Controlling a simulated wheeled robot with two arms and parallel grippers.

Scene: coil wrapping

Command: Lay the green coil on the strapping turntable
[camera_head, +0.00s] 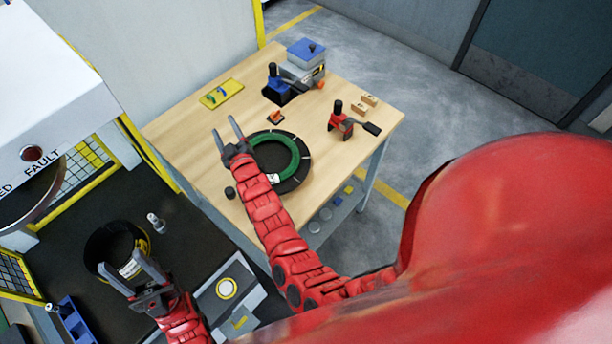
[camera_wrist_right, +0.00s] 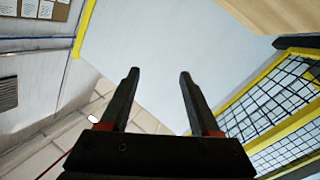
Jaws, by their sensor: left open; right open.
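The green coil (camera_head: 293,157) is a ring lying on the round black strapping turntable (camera_head: 305,161), on the wooden table. It looks flat and roughly centred; my right arm hides its lower left part. A small white label shows on its front edge. My right gripper (camera_head: 224,126) is open and empty, beside the turntable's left edge and apart from the coil. In the right wrist view its open fingers (camera_wrist_right: 158,80) have only wall and floor beyond them. My left gripper (camera_head: 120,260) is open and empty, low at the left, in front of a black ring.
The black ring (camera_head: 90,250) with yellow marks lies on a dark surface, near a small bottle (camera_head: 156,222). On the wooden table (camera_head: 190,135) are a red clamp tool (camera_head: 341,122), a strapping device (camera_head: 297,75), a yellow tray (camera_head: 222,94) and small wooden blocks (camera_head: 361,107).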

